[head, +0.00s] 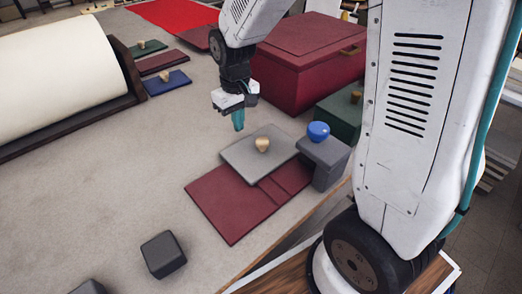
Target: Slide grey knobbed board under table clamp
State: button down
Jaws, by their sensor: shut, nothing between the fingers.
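The grey board (240,157) lies flat with a pale wooden knob (262,144) on top, in the head view. It rests partly over a dark red panel (228,200). The table clamp (326,158) is a dark grey block with a round blue knob (318,131), at the board's right. The board's right end comes up to the clamp; I cannot tell whether any of it is under the clamp. My gripper (239,126) is shut and empty, its teal fingers pointing down above and behind the board's far edge, apart from the knob.
A dark red box (308,62) and a green knobbed block (341,115) stand behind the clamp. A large cream roll (60,80) and several small knobbed boards (167,81) are at the left. Dark cubes (163,254) sit in front. The left middle of the table is clear.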

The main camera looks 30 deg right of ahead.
aim_at(251, 140)
jog(key=shift+f, duration=0.65)
jog(key=shift+r, duration=0.6)
dwell(0.6)
jog(key=shift+s, duration=0.1)
jog(key=shift+s+d, duration=0.2)
jog(key=shift+s, duration=0.7)
jog(key=shift+s, duration=0.1)
jog(key=shift+s+d, duration=0.2)
jog(key=shift+s, duration=0.75)
jog(key=shift+s, duration=0.1)
jog(key=shift+s+d, duration=0.1)
jog(key=shift+s, duration=0.25)
jog(key=shift+s, duration=0.1)
